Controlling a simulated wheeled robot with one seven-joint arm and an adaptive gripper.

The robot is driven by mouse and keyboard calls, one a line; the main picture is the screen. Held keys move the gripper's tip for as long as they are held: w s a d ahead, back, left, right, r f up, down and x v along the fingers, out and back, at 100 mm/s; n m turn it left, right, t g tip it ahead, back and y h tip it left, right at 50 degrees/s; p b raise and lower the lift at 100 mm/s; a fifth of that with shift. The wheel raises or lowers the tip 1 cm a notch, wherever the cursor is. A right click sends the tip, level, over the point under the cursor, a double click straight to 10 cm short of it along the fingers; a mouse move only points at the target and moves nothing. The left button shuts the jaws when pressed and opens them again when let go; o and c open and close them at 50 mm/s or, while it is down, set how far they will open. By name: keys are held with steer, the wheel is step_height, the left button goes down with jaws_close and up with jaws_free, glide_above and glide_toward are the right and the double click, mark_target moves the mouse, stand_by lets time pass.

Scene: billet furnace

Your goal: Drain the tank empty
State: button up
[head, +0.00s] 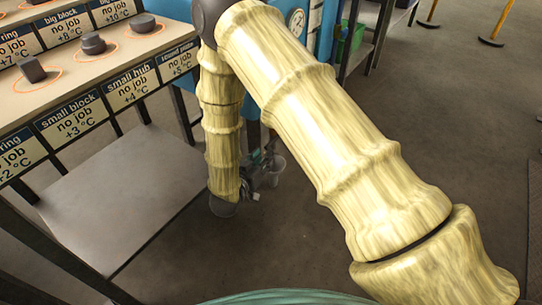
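The blue tank (270,50) stands at the top middle, mostly hidden behind my arm. A round dial gauge (297,18) and a pale upright scale or sight tube (314,28) show on its right part. My arm reaches down in front of the tank. My gripper (256,178) is low near the floor, small and dark at the lower end of the arm. Its fingers are too unclear to tell open from shut. A small pale cup or bucket (277,167) is just right of it. Whether they touch is unclear. No drain valve can be made out.
A rack (120,62) at left carries dark metal pieces and labels such as "small hub" and "no job", with a bare lower shelf (110,195). A green bin (350,40) sits by a dark bench at the upper right. Yellow posts (497,22) stand beyond. The floor at right is clear.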

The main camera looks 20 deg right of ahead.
mark_target(271, 142)
steer(key=w+d+h+b, duration=0.1)
steer(key=w+b, duration=0.1)
steer(key=b, duration=0.2)
steer(key=w+d+f+m+h+b, duration=0.1)
steer(key=w+b, duration=0.1)
steer(key=b, duration=0.2)
steer(key=w+d+f+m+h+b, duration=0.1)
steer(key=w+d+b, duration=0.1)
steer(key=b, duration=0.2)
steer(key=shift+w+g, duration=0.3)
steer(key=shift+b+x, duration=0.3)
steer(key=shift+x, duration=0.6)
steer(key=shift+r, duration=0.2)
jaws_close()
